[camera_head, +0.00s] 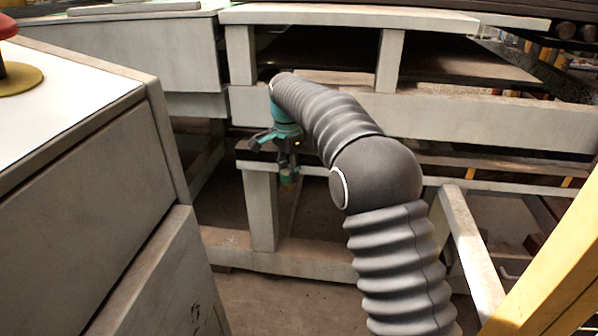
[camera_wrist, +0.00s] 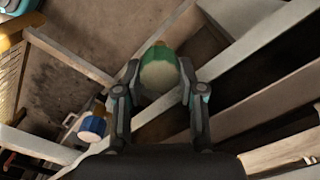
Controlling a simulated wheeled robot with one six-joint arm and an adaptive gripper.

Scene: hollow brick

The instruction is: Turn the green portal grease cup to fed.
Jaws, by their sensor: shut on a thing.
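The green portal grease cup (camera_wrist: 160,69) shows in the wrist view as a green round body with a pale cream face. It sits between the two fingers of my gripper (camera_wrist: 160,84), which are closed on its sides. In the head view my gripper (camera_head: 287,168) hangs at the end of the dark ribbed arm, in front of the grey frame. The cup cannot be told apart from the fingertips there. I cannot read any mark for the cup's setting in either view.
A blue cup with a white face (camera_wrist: 92,125) is left of my gripper in the wrist view. Grey frame beams (camera_head: 330,107) surround the gripper. A grey cabinet (camera_head: 90,170) stands at the left, and a yellow post (camera_head: 550,270) at the right front.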

